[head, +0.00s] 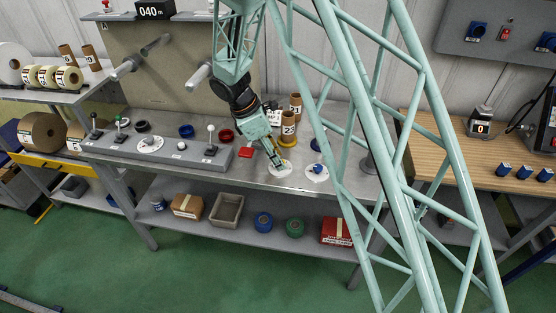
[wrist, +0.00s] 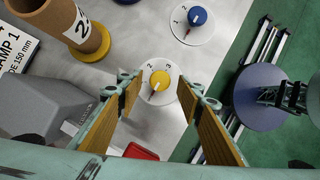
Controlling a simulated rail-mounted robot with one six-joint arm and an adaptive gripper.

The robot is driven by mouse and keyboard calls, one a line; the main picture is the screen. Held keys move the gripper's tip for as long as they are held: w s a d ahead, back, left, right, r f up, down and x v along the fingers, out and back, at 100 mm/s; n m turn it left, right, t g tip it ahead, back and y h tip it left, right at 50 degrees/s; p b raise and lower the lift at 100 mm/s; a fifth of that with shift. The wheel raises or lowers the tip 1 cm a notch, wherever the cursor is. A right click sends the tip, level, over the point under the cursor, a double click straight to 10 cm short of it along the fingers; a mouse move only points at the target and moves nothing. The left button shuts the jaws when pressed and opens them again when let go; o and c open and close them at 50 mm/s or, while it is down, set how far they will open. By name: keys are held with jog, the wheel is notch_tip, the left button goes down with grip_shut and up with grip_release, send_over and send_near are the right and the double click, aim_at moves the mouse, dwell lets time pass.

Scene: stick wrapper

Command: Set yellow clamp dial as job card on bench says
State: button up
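The yellow clamp dial (wrist: 161,78) sits on a white disc with numbers, of which 2 and 3 read clearly. A red mark shows at the knob's lower left and a pale line on its face; which number it points at is hard to tell. My gripper (wrist: 160,90) is open, its two wooden-looking fingers on either side of the dial with gaps. In the head view my gripper (head: 277,162) is at the white dial disc (head: 283,171) and hides most of the knob. A white card (wrist: 18,45) at left reads "AMP 1" and "150 mm", partly cut off.
A blue dial (wrist: 197,17) on its own white disc stands beside the yellow one, also in the head view (head: 317,168). Brown tubes (head: 288,124), one in a yellow ring, stand close behind.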

jog(key=shift+d+f, duration=0.15)
jog(key=shift+f, duration=0.2)
jog(key=shift+c, duration=0.2)
jog(key=c, duration=0.8)
jog(key=shift+w+m, duration=0.1)
jog(key=shift+m, duration=0.2)
jog(key=shift+c, duration=0.2)
jog(key=m+g+p, duration=0.1)
jog(key=m, duration=0.1)
jog(key=m+g+p, duration=0.1)
jog(key=m+p, duration=0.1)
jog(key=shift+w+r+m, duration=0.1)
jog(key=shift+w+m, duration=0.1)
jog(key=shift+m, duration=0.2)
jog(key=m+g+p, duration=0.1)
jog(key=m, duration=0.2)
jog(key=m+g+y, duration=0.1)
jog(key=m, duration=0.2)
jog(key=shift+w+d+m+p, duration=0.1)
jog(key=shift+w+m+p, duration=0.1)
jog(key=shift+m+p, duration=0.15)
